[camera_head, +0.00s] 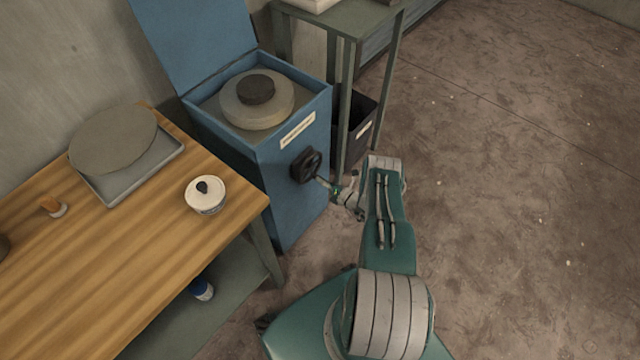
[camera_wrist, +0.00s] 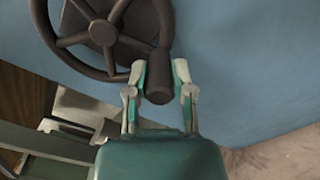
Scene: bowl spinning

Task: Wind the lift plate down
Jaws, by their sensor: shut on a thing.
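The blue cabinet (camera_head: 286,190) has a dark handwheel (camera_head: 305,165) on its front face. The wheel, with spokes and a stubby crank knob (camera_wrist: 159,78), fills the upper left of the wrist view (camera_wrist: 72,40). My gripper (camera_wrist: 160,72) has one finger on each side of the knob and is shut on it. In the head view my gripper (camera_head: 325,183) reaches the wheel from the right. The lift plate (camera_head: 226,112) shows in the cabinet's open top, with a pale round disc (camera_head: 257,100) and a smaller dark disc (camera_head: 256,89) stacked on it.
A green metal table (camera_head: 345,25) stands behind the cabinet, with a dark bin (camera_head: 362,130) below. The floor (camera_head: 520,200) at right is clear.

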